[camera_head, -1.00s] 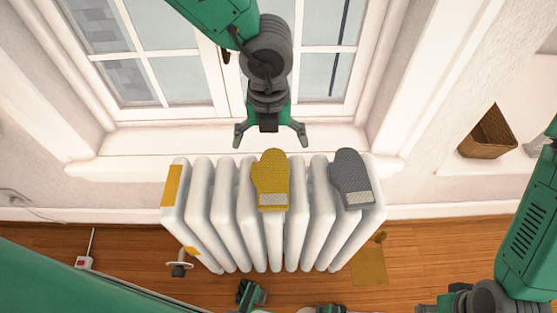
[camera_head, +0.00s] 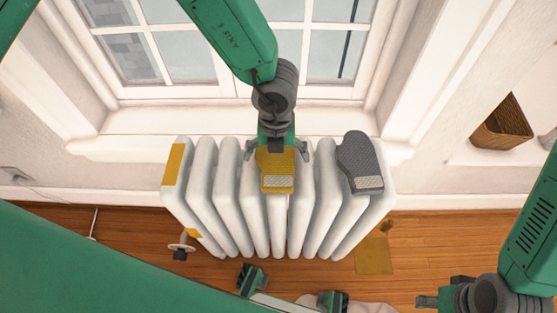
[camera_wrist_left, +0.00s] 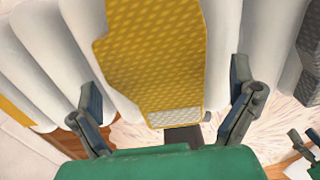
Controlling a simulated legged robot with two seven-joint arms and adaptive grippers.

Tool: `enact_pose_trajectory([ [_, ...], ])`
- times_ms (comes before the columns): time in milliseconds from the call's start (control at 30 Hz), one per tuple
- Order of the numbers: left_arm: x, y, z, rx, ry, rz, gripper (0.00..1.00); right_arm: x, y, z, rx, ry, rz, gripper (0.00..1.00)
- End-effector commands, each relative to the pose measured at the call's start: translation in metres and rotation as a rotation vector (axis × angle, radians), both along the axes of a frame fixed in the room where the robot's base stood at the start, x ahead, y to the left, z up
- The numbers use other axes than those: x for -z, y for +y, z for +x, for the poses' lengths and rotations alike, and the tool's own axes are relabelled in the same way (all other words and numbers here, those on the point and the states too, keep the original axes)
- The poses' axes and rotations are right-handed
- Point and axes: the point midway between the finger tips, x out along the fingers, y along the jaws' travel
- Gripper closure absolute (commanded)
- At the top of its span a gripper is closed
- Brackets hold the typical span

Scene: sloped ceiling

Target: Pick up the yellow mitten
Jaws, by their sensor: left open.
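The yellow mitten (camera_head: 277,176) lies on top of the white radiator (camera_head: 229,185), its pale grey cuff toward the bottom of the picture. My left gripper (camera_head: 277,150) is open over the mitten's upper part and hides it in the head view. In the left wrist view, the yellow mitten (camera_wrist_left: 155,60) fills the middle between the spread fingers of my left gripper (camera_wrist_left: 164,85), which shows gaps on both sides. My right arm is at the right. Dark, green-marked finger-like parts show at the bottom edge, but I cannot tell my right gripper's state.
A grey mitten (camera_head: 360,162) lies on the radiator to the right of the yellow one. A window (camera_head: 185,50) and sill are behind. A brown basket (camera_head: 502,122) stands at the right. A valve (camera_head: 181,247) juts from the radiator's lower left. Wooden floor (camera_head: 430,240) lies in front.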

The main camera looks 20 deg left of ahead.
Motion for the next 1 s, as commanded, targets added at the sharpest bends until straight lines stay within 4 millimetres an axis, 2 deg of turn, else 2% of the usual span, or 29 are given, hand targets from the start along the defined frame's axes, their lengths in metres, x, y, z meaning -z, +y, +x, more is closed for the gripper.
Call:
enact_pose_trajectory([
  [67,0.010,0.001,0.000,0.000,0.001,0.000,0.00,0.003,0.000,0.000,0.000,0.000,0.000,0.60],
  [267,0.010,0.001,0.000,-0.001,0.000,-0.001,0.00,0.002,0.000,0.000,0.000,0.000,0.000,0.60],
  [300,0.010,0.000,0.000,-0.001,-0.001,0.000,0.04,0.002,0.000,0.000,0.000,0.000,0.000,0.60],
  [367,0.010,0.000,0.000,-0.001,-0.001,0.000,0.25,0.002,0.000,0.000,0.000,0.000,0.000,0.60],
  [400,0.010,0.000,0.000,-0.001,-0.001,0.001,0.39,0.002,0.000,0.000,-0.001,0.000,0.000,0.60],
  [433,0.010,0.000,0.000,-0.001,0.000,0.001,0.47,0.002,0.000,0.000,-0.001,0.000,0.000,0.60],
  [767,0.008,0.000,0.000,-0.001,0.000,0.000,0.47,0.002,0.000,0.000,0.000,0.000,0.000,0.60],
  [867,-0.004,0.000,0.001,-0.002,-0.002,-0.002,0.47,-0.002,0.000,0.000,0.000,0.000,0.000,0.60],
  [1000,-0.032,0.000,0.001,-0.003,-0.003,-0.002,0.47,-0.009,0.000,0.000,0.000,0.000,0.000,0.60],
])
